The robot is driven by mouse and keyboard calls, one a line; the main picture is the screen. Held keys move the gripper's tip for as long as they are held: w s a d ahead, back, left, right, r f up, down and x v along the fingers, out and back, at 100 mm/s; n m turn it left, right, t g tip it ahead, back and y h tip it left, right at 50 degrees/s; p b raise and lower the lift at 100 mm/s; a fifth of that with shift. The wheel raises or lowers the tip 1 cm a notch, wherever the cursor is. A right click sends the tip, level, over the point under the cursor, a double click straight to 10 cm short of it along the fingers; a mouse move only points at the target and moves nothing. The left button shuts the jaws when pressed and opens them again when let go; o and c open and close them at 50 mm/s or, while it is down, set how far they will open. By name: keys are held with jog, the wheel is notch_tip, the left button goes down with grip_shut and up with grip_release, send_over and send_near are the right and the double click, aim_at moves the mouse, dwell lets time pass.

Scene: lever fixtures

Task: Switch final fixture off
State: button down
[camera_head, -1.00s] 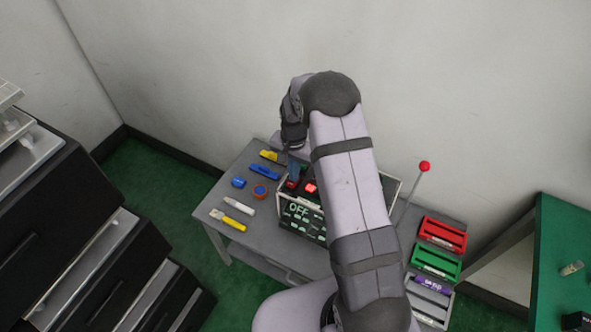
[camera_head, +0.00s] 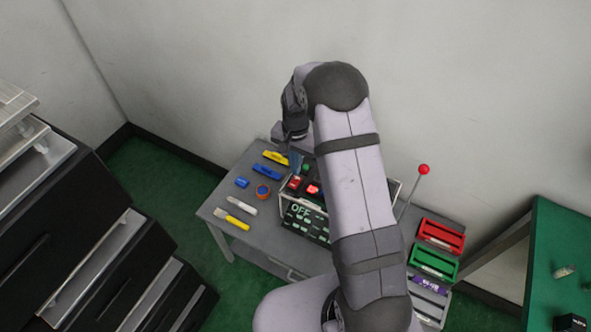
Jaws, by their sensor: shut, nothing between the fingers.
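The fixture (camera_head: 303,222) is a dark box with pale edges on the grey table, with "OFF" and other pale green markings on its front. On its top left are a red switch (camera_head: 294,183), a bright red part (camera_head: 313,189) and a green part (camera_head: 305,168). My arm hides the rest of its top. A lever with a red ball knob (camera_head: 424,169) stands upright and slightly tilted right of my arm; its base is hidden. My gripper (camera_head: 295,160) is shut and empty, pointing down just above the box's left switches; whether it touches one I cannot tell.
Left on the table (camera_head: 217,205) lie a yellow tool (camera_head: 277,158), a blue tool (camera_head: 266,172), a roll of tape (camera_head: 263,191) and a yellow-handled brush (camera_head: 238,223). Red (camera_head: 441,235) and green (camera_head: 433,263) trays stand at right. Black drawers (camera_head: 55,225) fill the left.

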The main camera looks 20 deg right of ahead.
aim_at(294, 185)
notch_tip(294, 185, up, 8)
jog(key=b, duration=0.2)
jog(key=shift+r, duration=0.25)
jog(key=shift+s+a+f+b, duration=0.1)
jog(key=shift+f+b, duration=0.05)
jog(key=shift+b, duration=0.3)
jog(key=shift+s+a+r+b, duration=0.2)
jog(key=shift+a+r+b, duration=0.05)
jog(key=shift+b, duration=0.5)
jog(key=shift+f, duration=0.15)
notch_tip(294, 185, down, 14)
jog(key=p, duration=0.3)
jog(key=shift+p, duration=0.3)
